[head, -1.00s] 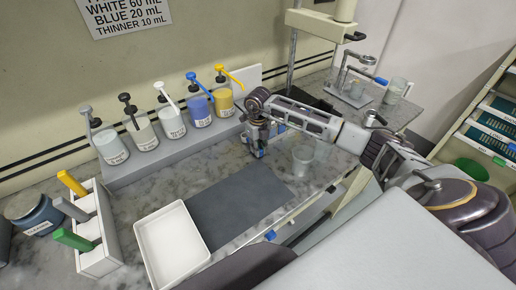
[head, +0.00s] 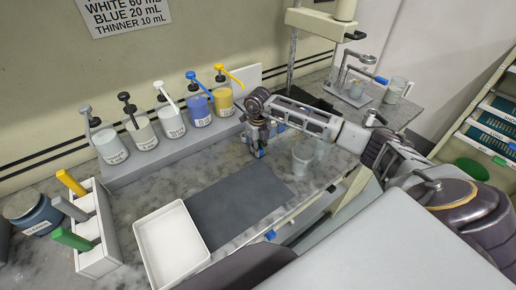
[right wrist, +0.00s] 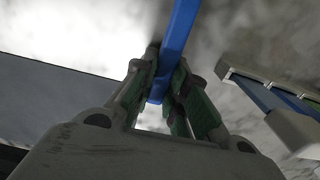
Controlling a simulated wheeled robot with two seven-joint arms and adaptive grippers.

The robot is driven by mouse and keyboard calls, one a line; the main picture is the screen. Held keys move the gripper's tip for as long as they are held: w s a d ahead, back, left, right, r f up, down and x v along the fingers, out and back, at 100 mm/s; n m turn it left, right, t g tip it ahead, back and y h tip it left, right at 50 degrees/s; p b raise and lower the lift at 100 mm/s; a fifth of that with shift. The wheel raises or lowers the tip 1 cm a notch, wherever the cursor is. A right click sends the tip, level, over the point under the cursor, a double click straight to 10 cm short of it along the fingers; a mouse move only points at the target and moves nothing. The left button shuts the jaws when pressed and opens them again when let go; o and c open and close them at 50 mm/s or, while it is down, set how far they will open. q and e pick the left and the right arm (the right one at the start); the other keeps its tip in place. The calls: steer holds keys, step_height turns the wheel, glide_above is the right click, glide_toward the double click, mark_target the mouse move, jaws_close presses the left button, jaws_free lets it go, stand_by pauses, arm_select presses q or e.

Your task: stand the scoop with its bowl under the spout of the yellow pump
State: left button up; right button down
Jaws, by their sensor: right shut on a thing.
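The yellow pump (head: 222,102) stands at the right end of the row of pump bottles. Its yellow spout (head: 234,77) points to the right. My right gripper (head: 257,150) is low over the counter, to the right of and in front of the yellow pump. In the right wrist view its fingers (right wrist: 168,100) are shut on a blue bar, seemingly the handle of the scoop (right wrist: 178,40). The scoop's bowl is hidden, so I cannot tell whether it is under the spout. My left gripper is not in view.
Several other pumps, including the blue one (head: 197,105), stand on the grey step. A clear cup (head: 301,160) is close to the right of my gripper. A dark mat (head: 238,203) and a white tray (head: 172,245) lie in front. A holder (head: 97,258) with coloured handles is at left.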

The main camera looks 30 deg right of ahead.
steer(key=shift+f, duration=0.1)
stand_by(0.5)
steer(key=c, duration=1.3)
jaws_free()
steer(key=shift+c, duration=0.2)
steer(key=shift+r+p, duration=1.9)
steer(key=shift+r, duration=1.65)
steer(key=shift+s+f, duration=0.1)
